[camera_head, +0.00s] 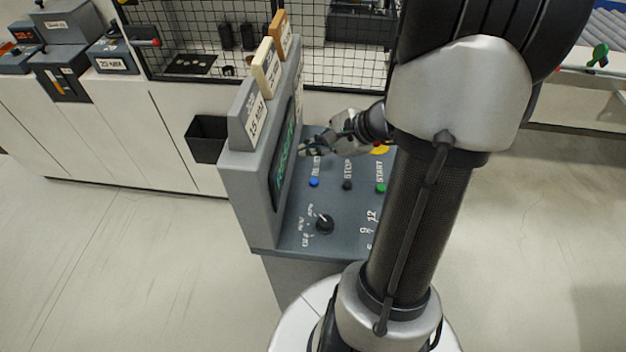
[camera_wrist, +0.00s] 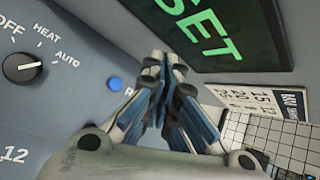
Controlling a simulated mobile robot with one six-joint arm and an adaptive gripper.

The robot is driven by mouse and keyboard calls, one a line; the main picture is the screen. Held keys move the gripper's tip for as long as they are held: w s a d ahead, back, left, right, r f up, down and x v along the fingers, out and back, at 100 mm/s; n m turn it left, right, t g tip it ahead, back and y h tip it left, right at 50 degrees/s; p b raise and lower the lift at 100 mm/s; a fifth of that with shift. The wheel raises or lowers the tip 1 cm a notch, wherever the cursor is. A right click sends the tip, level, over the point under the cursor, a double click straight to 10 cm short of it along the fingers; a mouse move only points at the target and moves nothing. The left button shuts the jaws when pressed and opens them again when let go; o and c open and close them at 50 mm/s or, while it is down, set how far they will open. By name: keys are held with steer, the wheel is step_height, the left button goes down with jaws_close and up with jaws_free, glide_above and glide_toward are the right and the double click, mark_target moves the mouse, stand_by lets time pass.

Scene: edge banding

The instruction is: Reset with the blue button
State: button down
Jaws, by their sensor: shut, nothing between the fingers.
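The blue button (camera_head: 314,182) sits on the sloped grey control panel (camera_head: 290,236), beside its RESET label, left of a black STOP button (camera_head: 347,185) and a green START button (camera_head: 381,188). It also shows in the wrist view (camera_wrist: 115,83), just left of my fingertips and uncovered. My gripper (camera_head: 304,150) is shut and empty above the back of the panel, near the upright screen. In the wrist view its closed fingertips (camera_wrist: 164,58) lie between the blue button and the screen, apart from the button in the picture. The gap in height is hard to tell.
A black rotary knob (camera_head: 324,223) with OFF, HEAT and AUTO marks is on the panel's front left. The screen (camera_head: 284,146) with green lettering stands along the left side. A yellow part (camera_head: 380,150) lies behind START. A black mesh fence (camera_head: 330,62) stands behind.

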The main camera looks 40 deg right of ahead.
mark_target(313, 183)
steer(key=shift+f+b, duration=3.55)
steer(key=shift+f, duration=0.85)
steer(key=shift+f, duration=0.1)
steer(key=shift+f+b, duration=0.35)
steer(key=shift+b, duration=0.15)
steer(key=shift+f+b, duration=0.45)
steer(key=shift+b, duration=0.1)
steer(key=shift+r, duration=0.15)
steer(key=shift+r+p, duration=0.7)
steer(key=shift+r, duration=0.1)
steer(key=shift+r+p, duration=1.9)
steer(key=shift+r, duration=0.55)
